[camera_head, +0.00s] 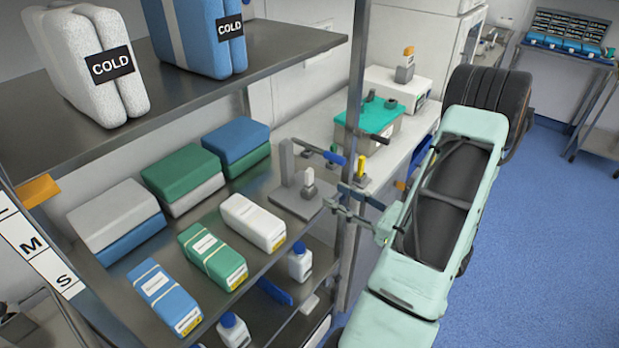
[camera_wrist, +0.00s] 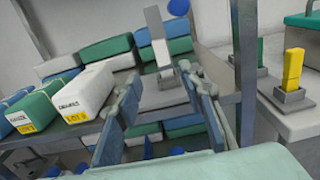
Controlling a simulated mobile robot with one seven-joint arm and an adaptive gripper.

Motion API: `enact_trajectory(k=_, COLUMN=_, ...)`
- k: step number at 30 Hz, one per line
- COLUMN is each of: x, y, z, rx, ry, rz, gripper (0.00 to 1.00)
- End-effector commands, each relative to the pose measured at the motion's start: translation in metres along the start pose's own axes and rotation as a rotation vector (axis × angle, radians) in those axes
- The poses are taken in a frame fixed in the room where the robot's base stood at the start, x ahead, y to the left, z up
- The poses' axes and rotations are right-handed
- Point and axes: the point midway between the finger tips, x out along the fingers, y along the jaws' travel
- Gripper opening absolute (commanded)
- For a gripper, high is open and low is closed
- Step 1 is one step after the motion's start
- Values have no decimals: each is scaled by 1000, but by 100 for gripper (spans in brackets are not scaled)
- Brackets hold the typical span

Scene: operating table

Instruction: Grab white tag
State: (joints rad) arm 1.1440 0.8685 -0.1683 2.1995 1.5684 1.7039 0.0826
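The white tag (camera_head: 308,178) stands upright in a small grey holder on a grey stand (camera_head: 286,165), at the right end of the middle shelf. In the wrist view the white tag (camera_wrist: 161,53) shows ahead, between and beyond my fingertips. My gripper (camera_head: 334,196) is to the right of the tag in the head view, with its fingers pointing toward the stand. In the wrist view my gripper (camera_wrist: 163,84) is open, with nothing seen between the fingers and a gap to the tag.
A shelf post (camera_head: 354,90) rises close to my gripper. A yellow tag (camera_wrist: 293,68) stands in a holder on the counter at right. A white box (camera_head: 253,222) and several stacked packs are left of the stand. A blue-handled item (camera_head: 335,157) is beside the stand.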

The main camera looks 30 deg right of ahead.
Motion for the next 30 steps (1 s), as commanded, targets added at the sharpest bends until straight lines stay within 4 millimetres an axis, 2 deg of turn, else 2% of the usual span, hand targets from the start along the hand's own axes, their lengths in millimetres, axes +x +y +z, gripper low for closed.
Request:
enact_trajectory(k=6, x=36, y=2, z=1, rx=0, ry=1, rz=7, gripper=36)
enact_trajectory(k=14, x=58, y=-1, z=3, rx=-3, ry=3, rz=8, gripper=36)
enact_trajectory(k=21, x=92, y=-5, z=5, rx=-2, ry=4, rz=8, gripper=36)
enact_trajectory(k=24, x=99, y=-5, z=4, rx=-2, ry=4, rz=6, gripper=36)
enact_trajectory(k=30, x=100, y=-6, z=3, rx=-3, ry=4, rz=5, gripper=36)
